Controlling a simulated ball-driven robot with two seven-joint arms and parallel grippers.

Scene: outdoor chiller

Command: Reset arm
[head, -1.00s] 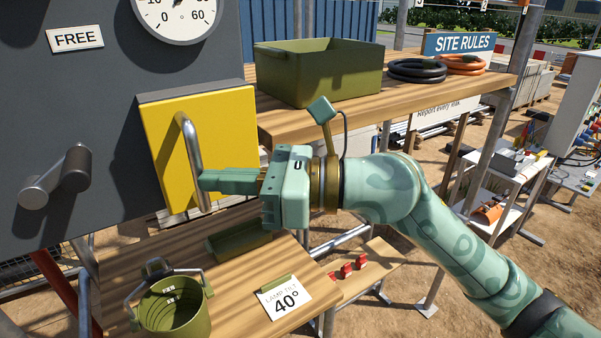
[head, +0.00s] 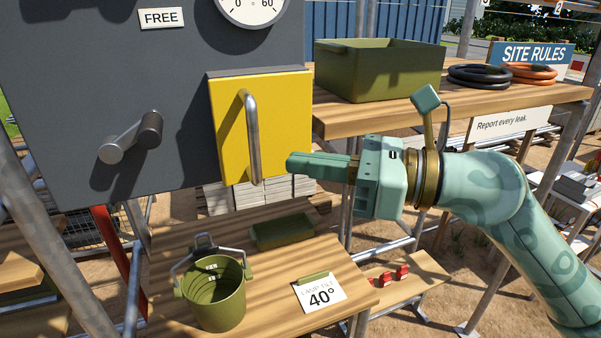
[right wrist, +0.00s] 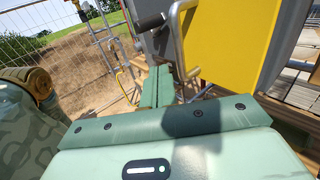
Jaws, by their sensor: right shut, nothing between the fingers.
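My right gripper (head: 293,161) is shut and empty. In the head view it points left, its fingertips just right of the metal handle (head: 253,140) on the yellow door (head: 285,125). A small gap shows between fingertips and handle in that view. In the right wrist view the shut fingers (right wrist: 162,72) point away, with the handle (right wrist: 180,42) and the yellow door (right wrist: 235,40) close beyond and to the right. The door sits flat on the dark grey panel (head: 60,100). My left gripper is not in view.
A grey lever (head: 130,138) sticks out left of the door. A green bucket (head: 215,300) and a shallow green tray (head: 283,232) stand on the lower wooden table. A green crate (head: 385,75) and coiled hoses (head: 480,77) lie on the upper shelf.

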